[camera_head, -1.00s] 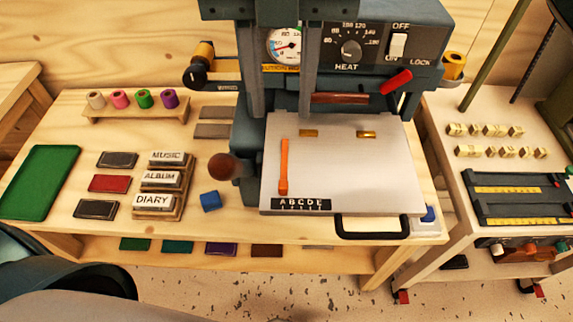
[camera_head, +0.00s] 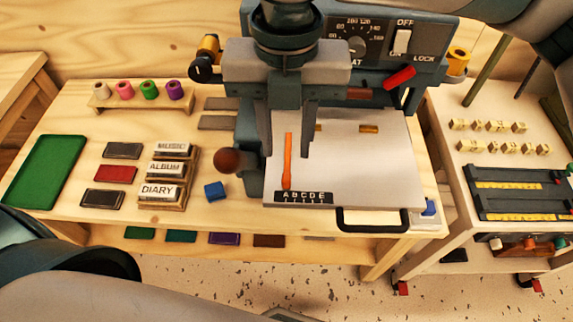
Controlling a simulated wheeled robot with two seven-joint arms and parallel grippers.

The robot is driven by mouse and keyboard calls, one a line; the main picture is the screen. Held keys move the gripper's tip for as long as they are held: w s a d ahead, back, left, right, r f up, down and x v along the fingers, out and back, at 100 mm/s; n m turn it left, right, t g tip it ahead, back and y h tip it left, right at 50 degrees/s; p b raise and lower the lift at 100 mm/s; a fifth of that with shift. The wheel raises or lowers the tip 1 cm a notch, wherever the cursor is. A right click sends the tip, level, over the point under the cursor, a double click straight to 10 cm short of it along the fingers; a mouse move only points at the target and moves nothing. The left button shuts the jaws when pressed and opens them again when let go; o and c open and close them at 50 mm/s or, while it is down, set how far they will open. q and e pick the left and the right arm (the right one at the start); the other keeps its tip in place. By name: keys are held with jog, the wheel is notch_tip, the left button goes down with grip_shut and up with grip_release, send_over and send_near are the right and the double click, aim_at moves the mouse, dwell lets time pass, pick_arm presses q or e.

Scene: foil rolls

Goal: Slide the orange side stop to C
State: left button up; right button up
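The orange side stop (camera_head: 288,165) is an upright narrow bar on the pale plate (camera_head: 370,170) of the stamping press. Its lower end is near the letter A on the black strip marked A B C D E (camera_head: 303,197). C is a little to the right along that strip. My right gripper (camera_head: 288,152) hangs over the plate, fingers pointing down. Its fingers are apart, one on each side of the stop in the picture. I cannot tell whether either touches it or how high the tips are. My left gripper is not in view.
The press body with its HEAT dial (camera_head: 355,45) and red lever (camera_head: 399,77) stands behind. A brown ball knob (camera_head: 229,160) is left of the plate, a black handle (camera_head: 375,221) in front. Two brass pieces sit on the plate, one (camera_head: 369,129) clear, the other partly covered.

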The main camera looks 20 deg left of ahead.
aim_at(287, 177)
notch_tip(287, 177, down, 8)
jog(key=shift+f+p, duration=0.25)
jog(key=shift+p, duration=0.4)
grip_shut()
